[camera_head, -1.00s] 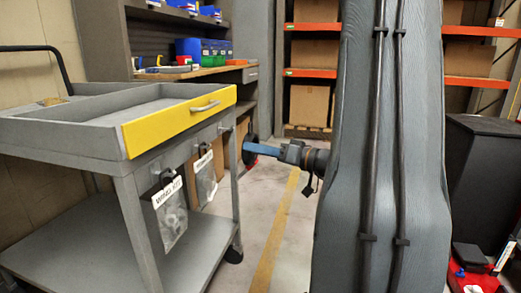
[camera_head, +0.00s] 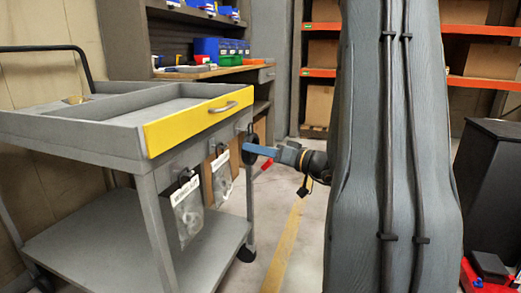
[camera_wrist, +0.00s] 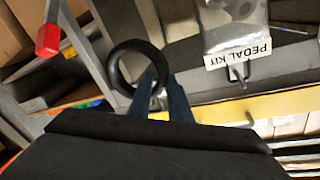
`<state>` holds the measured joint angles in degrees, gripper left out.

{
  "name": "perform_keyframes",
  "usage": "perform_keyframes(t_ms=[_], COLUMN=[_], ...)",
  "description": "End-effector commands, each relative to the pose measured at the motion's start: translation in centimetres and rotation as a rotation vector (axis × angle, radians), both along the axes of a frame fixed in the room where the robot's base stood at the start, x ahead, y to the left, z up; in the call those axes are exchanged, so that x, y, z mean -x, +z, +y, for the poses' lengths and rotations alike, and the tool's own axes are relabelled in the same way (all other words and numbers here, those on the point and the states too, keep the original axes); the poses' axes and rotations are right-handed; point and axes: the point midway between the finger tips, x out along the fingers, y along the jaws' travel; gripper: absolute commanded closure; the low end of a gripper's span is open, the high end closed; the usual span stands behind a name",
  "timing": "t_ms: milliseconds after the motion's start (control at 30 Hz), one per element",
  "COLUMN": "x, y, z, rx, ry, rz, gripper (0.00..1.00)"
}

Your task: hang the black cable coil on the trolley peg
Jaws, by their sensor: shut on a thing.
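The grey trolley (camera_head: 75,133) has a yellow drawer front (camera_head: 200,122). Labelled bags hang on pegs below it: one bag (camera_head: 187,212) nearer, one bag (camera_head: 221,180) farther. A small stub (camera_head: 247,129) shows just above the coil; I cannot tell if it is the free peg, or whether coil and trolley touch.
The trolley's corner post (camera_head: 251,200) stands close to the coil. In the wrist view a PEDAL KIT bag (camera_wrist: 234,30) hangs near the fingers, and a red-ended bar (camera_wrist: 48,40) is at upper left. A workbench (camera_head: 205,72) stands behind. Floor right of the trolley is clear.

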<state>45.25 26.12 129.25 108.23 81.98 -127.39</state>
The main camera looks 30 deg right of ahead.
Motion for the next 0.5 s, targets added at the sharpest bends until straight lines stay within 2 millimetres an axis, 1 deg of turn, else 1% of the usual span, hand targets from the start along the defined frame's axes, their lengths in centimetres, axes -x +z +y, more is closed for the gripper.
perform_keyframes(t_ms=[267, 500], x=[-1.2, -1.9], y=[-0.1, -0.8], z=[1.0, 1.4], rx=[0.001, 0.001], ry=[0.001, 0.0], rz=[-0.001, -0.002], gripper=[1.0, 1.0])
